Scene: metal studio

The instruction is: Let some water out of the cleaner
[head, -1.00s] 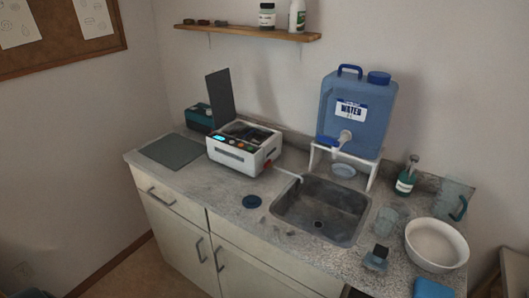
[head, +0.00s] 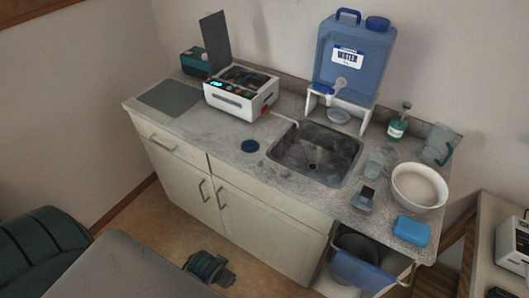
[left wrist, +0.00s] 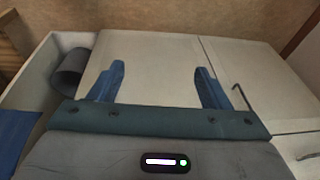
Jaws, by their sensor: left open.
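The cleaner (head: 240,98) is a white box with a lit blue display and its dark lid (head: 216,40) raised. It stands on the counter left of the sink (head: 315,150). A small red part (head: 268,107) shows at its right side, and a thin pale spout (head: 290,120) reaches the sink's edge. I cannot make out any water flowing. My left gripper (left wrist: 160,68) is open and empty in the left wrist view, its blue fingers in front of the pale cabinet doors, away from the cleaner. I cannot pick out its fingers in the head view. My right gripper is not in view.
A blue water jug (head: 352,60) on a white stand is behind the sink. An open compartment below holds a bin (head: 352,250), with a blue cloth (head: 362,272) in front.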

